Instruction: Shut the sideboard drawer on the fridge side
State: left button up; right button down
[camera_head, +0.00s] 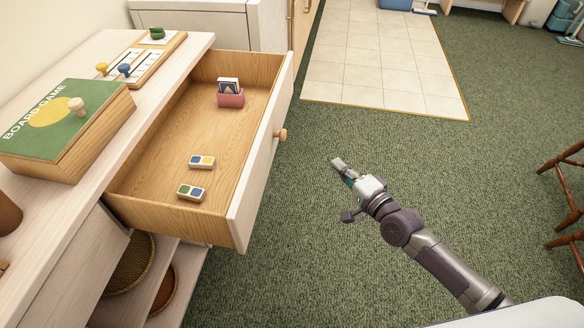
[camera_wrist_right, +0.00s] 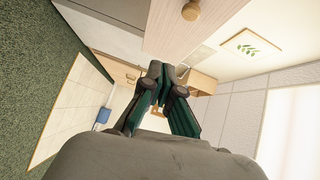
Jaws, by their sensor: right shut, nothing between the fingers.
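The sideboard (camera_head: 75,245) is pale wood and stands on the left. Its drawer (camera_head: 240,180) is pulled well out, at the end by a white boxy unit (camera_head: 190,18) that may be the fridge. The drawer's round wooden knob (camera_head: 281,134) faces right; it also shows at the top of the right wrist view (camera_wrist_right: 190,11). My right gripper (camera_head: 339,164) is shut and empty, out over the carpet to the right of the drawer front, apart from it. Its closed fingers also show in the right wrist view (camera_wrist_right: 162,72). My left gripper is out of view.
In the drawer are a pink card holder (camera_head: 231,97) and two small two-coloured blocks (camera_head: 202,162). A board game box (camera_head: 65,130) and a peg board (camera_head: 145,62) lie on top. Green carpet (camera_head: 330,240) is clear around my arm. A wooden chair (camera_head: 565,190) stands far right.

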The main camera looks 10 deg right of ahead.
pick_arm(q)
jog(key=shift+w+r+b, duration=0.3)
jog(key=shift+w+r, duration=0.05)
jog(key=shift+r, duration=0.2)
pick_arm(e)
jog(key=w+a+r+y, duration=0.1)
jog(key=w+a+r, duration=0.1)
jog(key=w+a, duration=0.7)
jog(key=shift+w+a+m, duration=0.35)
jog(key=shift+m, duration=0.05)
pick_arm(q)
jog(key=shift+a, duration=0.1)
